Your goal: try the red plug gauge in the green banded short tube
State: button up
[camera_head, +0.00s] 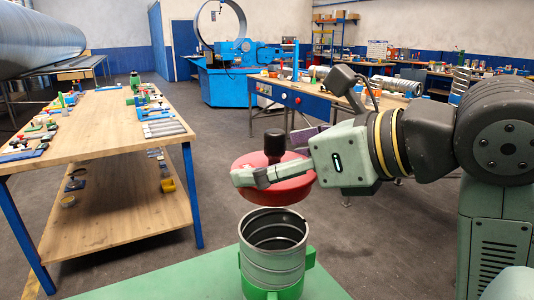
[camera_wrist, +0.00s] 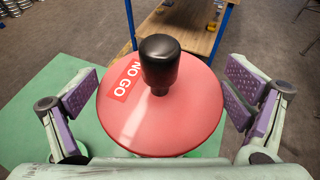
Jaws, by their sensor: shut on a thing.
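The red plug gauge (camera_head: 285,190) is a wide red disc with a black knob on top. In the wrist view its top face (camera_wrist: 160,120) carries a "NO GO" label. My gripper (camera_head: 264,174) is shut on the gauge, with a purple-padded finger on each side of the disc. The gauge hangs just above the short tube (camera_head: 272,258), a ribbed grey metal cylinder with an open top, standing upright in a green holder. A gap shows between disc and rim. The wrist view hides the tube behind the disc.
The green bench top (camera_head: 130,290) around the tube is clear. A wooden table (camera_head: 100,135) with gauges and small parts stands at left, with a lower shelf. Another cluttered bench (camera_head: 305,88) and a blue machine (camera_head: 230,82) stand farther back.

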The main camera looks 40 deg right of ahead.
aim_at(275, 203)
jog(key=shift+f, duration=0.2)
notch_tip(275, 203, down, 6)
jog(key=b, duration=0.5)
jog(key=shift+f, duration=0.1)
dwell(0.6)
jog(key=shift+s+a+b, duration=0.1)
jog(key=shift+b, duration=0.2)
dwell(1.1)
